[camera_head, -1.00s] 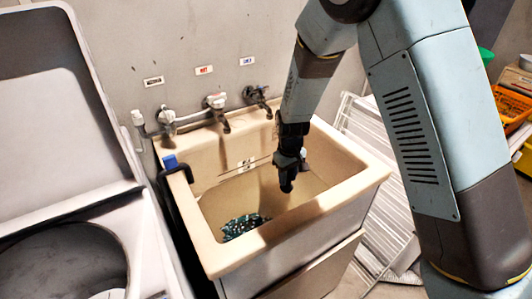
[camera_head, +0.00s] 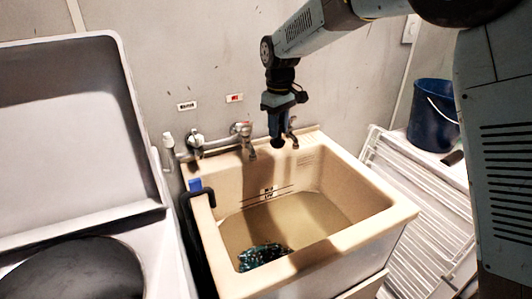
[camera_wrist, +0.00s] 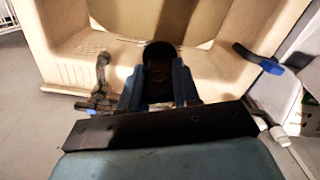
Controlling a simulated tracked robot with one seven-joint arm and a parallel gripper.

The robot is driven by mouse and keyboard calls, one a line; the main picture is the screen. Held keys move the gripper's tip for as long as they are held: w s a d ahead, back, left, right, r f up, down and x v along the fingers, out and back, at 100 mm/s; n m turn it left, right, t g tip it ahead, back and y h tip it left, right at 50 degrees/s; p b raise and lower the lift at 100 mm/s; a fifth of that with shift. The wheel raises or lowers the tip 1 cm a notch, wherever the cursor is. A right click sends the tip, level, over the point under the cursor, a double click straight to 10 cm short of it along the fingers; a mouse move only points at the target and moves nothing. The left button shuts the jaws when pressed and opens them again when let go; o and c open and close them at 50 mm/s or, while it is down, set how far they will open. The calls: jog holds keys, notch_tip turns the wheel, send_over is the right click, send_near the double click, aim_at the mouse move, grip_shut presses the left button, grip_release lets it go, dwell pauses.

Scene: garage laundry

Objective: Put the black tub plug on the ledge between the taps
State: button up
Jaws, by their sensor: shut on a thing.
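My gripper (camera_head: 277,138) points down over the back of the beige laundry tub, in front of the rightmost tap. In the wrist view its two blue fingers (camera_wrist: 168,80) are shut on the black tub plug (camera_wrist: 160,51), which shows as a dark rounded shape at the fingertips. In the head view the plug cannot be told from the dark fingertips. The left tap (camera_head: 196,141) and middle tap (camera_head: 243,131) stand on the wall above the tub's back ledge (camera_head: 222,150). The rightmost tap (camera_head: 293,132) is partly hidden by my gripper.
A dark patterned cloth (camera_head: 263,256) lies in the tub basin. A black hose with a blue clip (camera_head: 195,185) hooks over the left rim. A washing machine (camera_head: 75,150) with raised lid stands left. A white rack (camera_head: 420,205) and blue bucket (camera_head: 433,115) are right.

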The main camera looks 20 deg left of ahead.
notch_tip(320, 180, up, 2)
jog(key=shift+a+r, duration=0.1)
jog(key=shift+a, duration=0.05)
jog(key=shift+w+a, duration=0.15)
jog(key=shift+a, duration=0.05)
jog(key=shift+w+a+f, duration=1.45)
jog(key=shift+w+f, duration=0.2)
jog(key=shift+w, duration=0.1)
jog(key=shift+w+a+f, duration=1.4)
jog(key=shift+w+f, duration=0.25)
jog(key=shift+w, duration=0.05)
jog(key=shift+w+a+f, duration=1.45)
jog(key=shift+w+f, duration=0.2)
jog(key=shift+w, duration=0.1)
jog(key=shift+f, duration=1.5)
jog(key=o, duration=1.1)
jog(key=shift+c, duration=0.2)
